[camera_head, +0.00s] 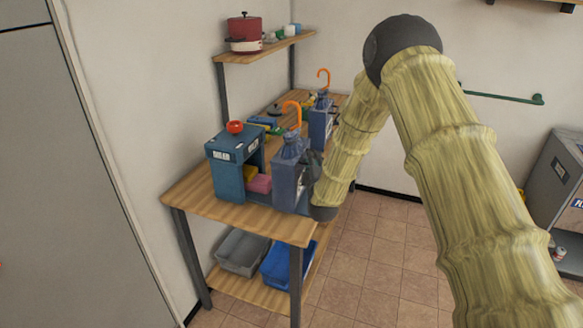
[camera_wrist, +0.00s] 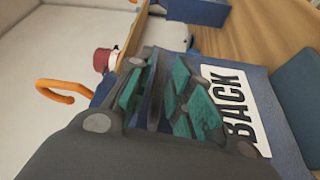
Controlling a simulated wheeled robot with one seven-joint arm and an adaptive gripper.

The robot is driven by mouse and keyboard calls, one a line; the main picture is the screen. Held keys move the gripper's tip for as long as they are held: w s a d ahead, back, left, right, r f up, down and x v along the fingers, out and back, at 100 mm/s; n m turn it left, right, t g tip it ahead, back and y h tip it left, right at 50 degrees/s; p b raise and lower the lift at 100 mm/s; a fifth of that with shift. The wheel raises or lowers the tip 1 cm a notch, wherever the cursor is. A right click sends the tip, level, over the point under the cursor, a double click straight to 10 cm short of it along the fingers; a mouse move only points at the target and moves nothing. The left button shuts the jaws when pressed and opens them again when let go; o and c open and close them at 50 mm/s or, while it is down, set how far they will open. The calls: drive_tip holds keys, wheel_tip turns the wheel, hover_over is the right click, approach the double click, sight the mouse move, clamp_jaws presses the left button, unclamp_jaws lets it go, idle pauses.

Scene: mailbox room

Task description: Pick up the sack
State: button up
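A grey-blue cloth sack (camera_head: 292,146) with a gathered top shows in the head view, at the upper part of a blue box (camera_head: 289,190) near the table's front right corner. A second similar sack (camera_head: 322,100) stands farther back. My gripper (camera_wrist: 158,92) shows in the wrist view with teal pads spread apart. Dark blue material lies between or behind the pads; I cannot tell whether they touch it. A blue surface labelled "BACK" (camera_wrist: 232,105) is close beside the fingers. In the head view my wrist is right beside the front box, and the fingertips are mostly hidden.
A shelf (camera_head: 262,48) holds a red pot (camera_head: 244,29). Grey (camera_head: 242,251) and blue (camera_head: 285,267) bins sit below.

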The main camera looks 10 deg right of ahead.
drive_tip(key=shift+w, duration=0.3)
clamp_jaws()
drive_tip(key=shift+r, duration=0.2)
